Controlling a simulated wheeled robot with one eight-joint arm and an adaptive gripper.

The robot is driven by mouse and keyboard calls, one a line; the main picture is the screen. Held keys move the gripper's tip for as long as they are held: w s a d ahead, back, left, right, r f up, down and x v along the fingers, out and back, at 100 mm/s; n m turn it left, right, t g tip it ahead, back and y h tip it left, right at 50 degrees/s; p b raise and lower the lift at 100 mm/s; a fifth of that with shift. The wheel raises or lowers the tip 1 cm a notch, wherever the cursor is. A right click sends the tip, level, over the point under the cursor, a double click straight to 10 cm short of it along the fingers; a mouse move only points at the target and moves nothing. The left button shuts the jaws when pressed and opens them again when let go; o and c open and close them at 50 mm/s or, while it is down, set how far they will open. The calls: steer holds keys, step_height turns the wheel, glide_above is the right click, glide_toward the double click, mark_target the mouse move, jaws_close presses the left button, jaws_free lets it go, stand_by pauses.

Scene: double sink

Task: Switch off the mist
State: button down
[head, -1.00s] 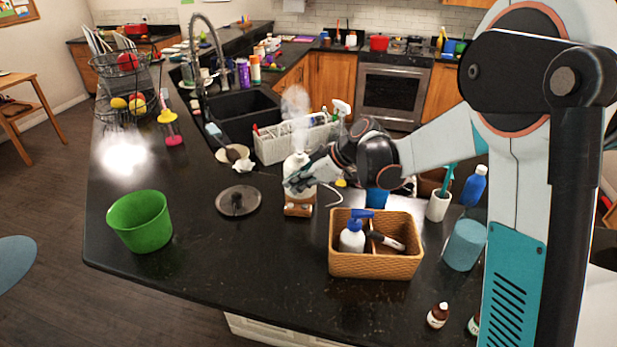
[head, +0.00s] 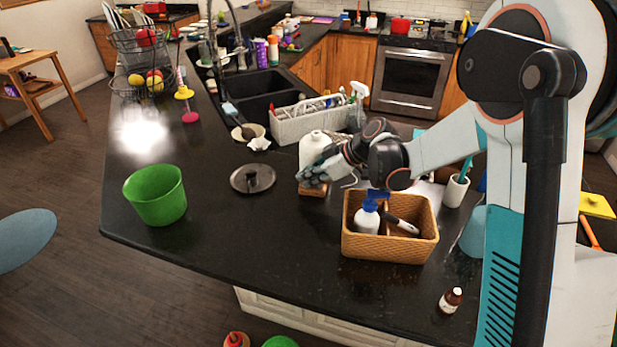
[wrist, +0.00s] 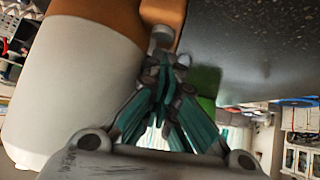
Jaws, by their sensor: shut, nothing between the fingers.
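The mist diffuser (head: 313,146) has a white rounded body on a wooden base (head: 312,189). It stands upright on the black counter, and no mist plume shows above it. My gripper (head: 312,178) is at its front, low down by the base. In the wrist view, the white body (wrist: 70,90) fills the left and the orange-brown base (wrist: 100,12) is at the top. A small grey knob (wrist: 160,38) sticks out of the base. My gripper (wrist: 167,68) is shut, its fingertips right at the knob; whether they touch it I cannot tell.
A wicker basket (head: 385,248) with a pump bottle stands close at the right front. A dark round lid (head: 252,179) and a green bowl (head: 156,196) lie to the left. A white caddy (head: 300,125) and the sink are behind.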

steer(key=shift+s+f, duration=0.1)
steer(key=shift+f, duration=0.4)
steer(key=shift+s, duration=0.15)
steer(key=shift+d, duration=0.15)
steer(key=v, duration=0.8)
steer(key=shift+r, duration=0.3)
